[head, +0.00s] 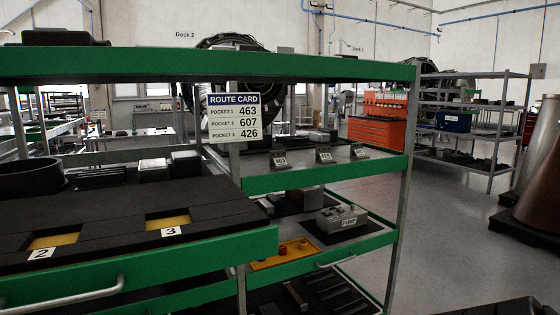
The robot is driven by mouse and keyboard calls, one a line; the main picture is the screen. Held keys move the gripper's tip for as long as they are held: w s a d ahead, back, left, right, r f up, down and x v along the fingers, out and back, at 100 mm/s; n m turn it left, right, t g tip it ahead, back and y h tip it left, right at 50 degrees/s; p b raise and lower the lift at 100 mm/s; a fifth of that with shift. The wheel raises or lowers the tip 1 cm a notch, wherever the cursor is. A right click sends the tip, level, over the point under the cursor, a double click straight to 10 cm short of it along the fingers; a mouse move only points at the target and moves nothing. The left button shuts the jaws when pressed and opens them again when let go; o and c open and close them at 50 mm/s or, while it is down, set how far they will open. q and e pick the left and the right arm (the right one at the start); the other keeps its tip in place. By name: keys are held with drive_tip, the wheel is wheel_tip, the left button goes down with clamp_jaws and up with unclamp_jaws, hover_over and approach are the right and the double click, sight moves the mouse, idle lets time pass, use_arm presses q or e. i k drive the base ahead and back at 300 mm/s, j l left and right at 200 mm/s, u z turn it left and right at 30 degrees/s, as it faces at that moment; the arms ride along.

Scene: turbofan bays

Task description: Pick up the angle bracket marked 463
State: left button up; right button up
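Three small grey angle brackets with number labels stand in a row on the green-edged middle shelf (375,165) of the cart. The leftmost angle bracket (280,160) appears to read 463. The numbers on the middle bracket (324,154) and right bracket (359,151) are too small to read surely. A route card (235,117) hangs in front of the cart and lists pocket 1 as 463, pocket 2 as 607 and pocket 3 as 426. Neither of my grippers is identifiable in the head view.
A pulled-out dark foam tray (110,215) at left has yellow-bottomed pockets labelled 2 and 3. A pump (342,218) sits on the lower shelf. Green shelf edges and grey posts frame the cart. Grey floor (440,235) is open to the right, with a brown cone-shaped object (540,180) beyond.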

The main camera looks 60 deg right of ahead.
sight(278, 160)
drive_tip(key=l, duration=0.7)
drive_tip(key=k+l+u, duration=0.1)
drive_tip(key=l, duration=1.25)
drive_tip(key=k+l, duration=0.15)
drive_tip(key=l, duration=0.55)
drive_tip(key=u, duration=0.05)
